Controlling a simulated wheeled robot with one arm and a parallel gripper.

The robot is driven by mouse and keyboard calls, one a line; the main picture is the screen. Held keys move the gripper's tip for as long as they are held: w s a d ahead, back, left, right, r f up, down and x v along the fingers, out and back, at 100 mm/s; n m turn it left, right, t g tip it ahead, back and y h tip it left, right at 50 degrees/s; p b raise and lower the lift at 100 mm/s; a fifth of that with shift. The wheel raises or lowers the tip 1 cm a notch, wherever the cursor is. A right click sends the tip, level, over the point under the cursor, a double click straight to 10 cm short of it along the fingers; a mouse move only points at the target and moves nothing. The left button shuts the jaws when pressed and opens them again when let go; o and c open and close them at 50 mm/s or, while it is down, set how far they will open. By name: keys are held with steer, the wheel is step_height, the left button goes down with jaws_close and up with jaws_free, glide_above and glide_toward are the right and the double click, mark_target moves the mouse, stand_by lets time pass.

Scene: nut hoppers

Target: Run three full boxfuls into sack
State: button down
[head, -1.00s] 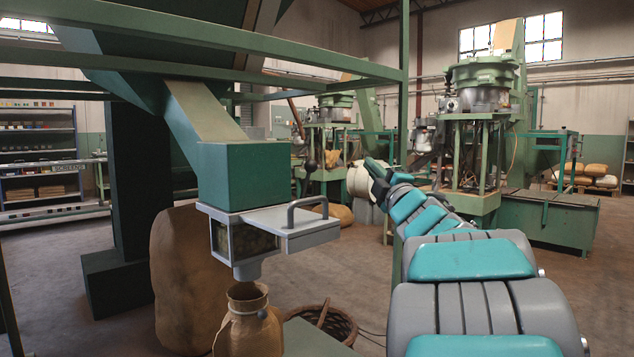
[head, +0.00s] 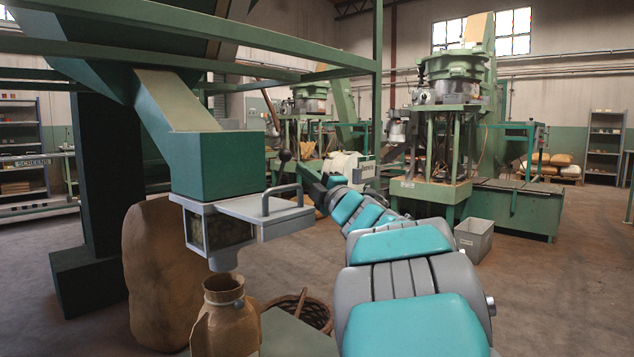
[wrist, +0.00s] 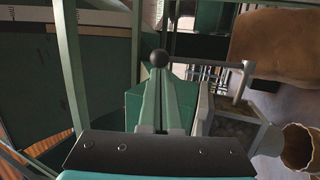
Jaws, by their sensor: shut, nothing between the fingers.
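The box (head: 219,232) hangs under the green chute. Brownish nuts show through its window; how full it is I cannot tell. A grey slide plate (head: 262,208) with a bar handle (head: 282,195) juts from its right side. The handle also shows in the wrist view (wrist: 242,82). A lever with a black ball knob (head: 284,155) rises behind it. The open-mouthed tan sack (head: 226,318) stands below the box's spout (head: 222,260); its inside is hidden. My gripper (wrist: 160,76) is shut and empty, its tips close to the ball knob in the wrist view; contact is unclear.
A big filled sack (head: 160,275) stands behind the small sack. A wicker basket (head: 314,311) is on the floor to its right. Green frame posts and rails (head: 378,110) surround the chute. A grey bin (head: 473,240) and machines stand to the right. Open floor lies between.

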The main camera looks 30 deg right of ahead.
mark_target(286, 153)
steer(key=shift+x, duration=2.15)
steer(key=shift+r, duration=0.15)
steer(key=p, duration=0.1)
steer(key=r+p, duration=0.1)
steer(key=p, duration=0.1)
steer(key=shift+w+a+r+g, duration=0.1)
steer(key=shift+w+a+g, duration=0.05)
steer(key=shift+w+g, duration=0.2)
steer(key=shift+w+a+r+p, duration=0.1)
steer(key=shift+w+r+p, duration=0.15)
steer(key=shift+p, duration=0.4)
steer(key=shift+w+a, duration=0.2)
steer(key=shift+w, duration=0.3)
steer(key=shift+r, duration=0.1)
